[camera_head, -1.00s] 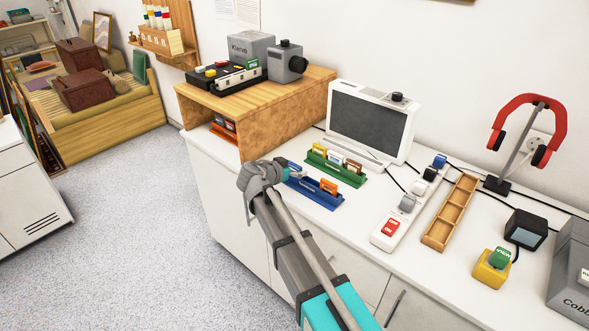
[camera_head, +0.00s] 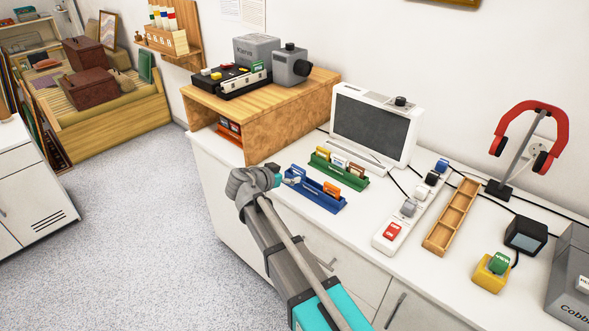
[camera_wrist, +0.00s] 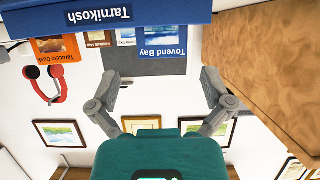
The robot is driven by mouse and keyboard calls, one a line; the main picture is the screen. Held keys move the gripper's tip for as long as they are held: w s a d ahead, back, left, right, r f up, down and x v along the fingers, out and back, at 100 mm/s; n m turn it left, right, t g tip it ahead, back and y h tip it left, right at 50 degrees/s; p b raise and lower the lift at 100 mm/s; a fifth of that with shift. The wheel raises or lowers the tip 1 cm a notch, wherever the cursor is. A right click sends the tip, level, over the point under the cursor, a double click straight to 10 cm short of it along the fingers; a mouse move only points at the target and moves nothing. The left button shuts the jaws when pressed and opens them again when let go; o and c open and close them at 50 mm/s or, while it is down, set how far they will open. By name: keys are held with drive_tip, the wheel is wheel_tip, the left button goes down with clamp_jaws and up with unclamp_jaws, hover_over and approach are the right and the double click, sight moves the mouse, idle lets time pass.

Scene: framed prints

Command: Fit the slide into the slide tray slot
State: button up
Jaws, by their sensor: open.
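In the head view the blue slide tray (camera_head: 316,191) lies on the white counter. A blue-framed slide (camera_head: 298,171) stands near its left end and an orange slide (camera_head: 332,190) farther right. My gripper (camera_head: 288,181) is at the tray's left end, in front of the blue-framed slide. In the wrist view, which is upside down, my gripper (camera_wrist: 163,84) is open with nothing between its fingers. A close blue surface labelled Tarnikosh (camera_wrist: 100,18) spans the top.
A green tray (camera_head: 338,170) with several slides stands behind the blue one, before a screen (camera_head: 370,122). A wooden stand (camera_head: 265,115) is close on the left. A power strip (camera_head: 410,208), wooden tray (camera_head: 452,217) and yellow block (camera_head: 490,270) stand to the right.

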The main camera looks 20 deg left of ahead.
drive_tip(key=p+v, duration=0.2)
drive_tip(key=v, duration=0.6)
drive_tip(key=shift+p, duration=0.3)
